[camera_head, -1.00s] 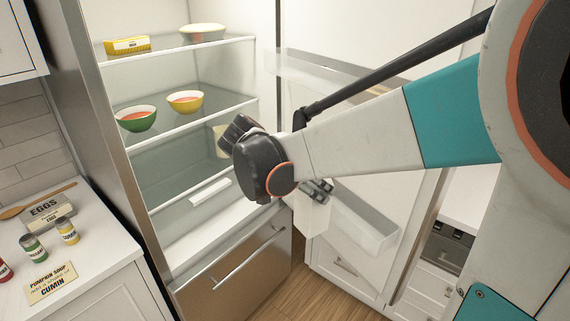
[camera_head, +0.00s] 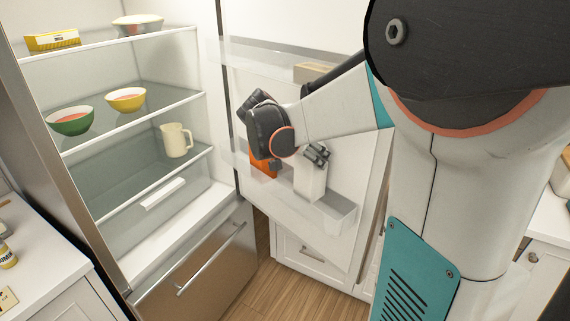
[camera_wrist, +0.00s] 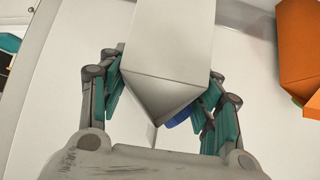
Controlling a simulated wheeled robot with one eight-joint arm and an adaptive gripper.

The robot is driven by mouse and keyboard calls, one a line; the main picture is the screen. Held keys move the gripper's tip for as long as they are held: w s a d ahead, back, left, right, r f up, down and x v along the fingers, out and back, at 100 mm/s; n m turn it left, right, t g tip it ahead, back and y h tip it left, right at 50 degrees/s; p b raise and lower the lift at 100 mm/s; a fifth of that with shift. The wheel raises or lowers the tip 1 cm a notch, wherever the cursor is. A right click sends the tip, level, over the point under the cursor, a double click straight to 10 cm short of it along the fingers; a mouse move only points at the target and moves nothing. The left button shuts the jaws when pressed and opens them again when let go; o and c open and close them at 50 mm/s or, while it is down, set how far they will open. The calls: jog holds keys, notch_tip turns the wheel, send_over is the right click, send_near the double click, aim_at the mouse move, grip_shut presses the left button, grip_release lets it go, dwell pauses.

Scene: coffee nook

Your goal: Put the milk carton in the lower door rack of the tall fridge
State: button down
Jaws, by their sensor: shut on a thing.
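The white milk carton (camera_head: 311,180) is upright at the open fridge door, with its lower end at the lower door rack (camera_head: 338,216). I cannot tell whether its base touches the rack floor. My gripper (camera_head: 317,154) is shut on the carton near its top. In the wrist view, the carton's gabled top (camera_wrist: 172,60) and blue cap (camera_wrist: 180,123) sit between the two fingers (camera_wrist: 163,95). My wrist hides part of the door behind it.
An orange carton (camera_head: 262,165) stands in the door left of the milk; it also shows in the wrist view (camera_wrist: 298,45). A beige box (camera_head: 312,72) is in the upper rack (camera_head: 255,52). Bowls (camera_head: 126,100) and a cream pitcher (camera_head: 176,140) stand on the fridge shelves.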

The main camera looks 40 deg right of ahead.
jog(key=shift+d+f+b, duration=0.1)
jog(key=shift+f+b, duration=0.9)
jog(key=shift+f, duration=1.35)
jog(key=shift+d+f, duration=0.1)
jog(key=shift+f, duration=0.05)
jog(key=c, duration=0.5)
grip_release()
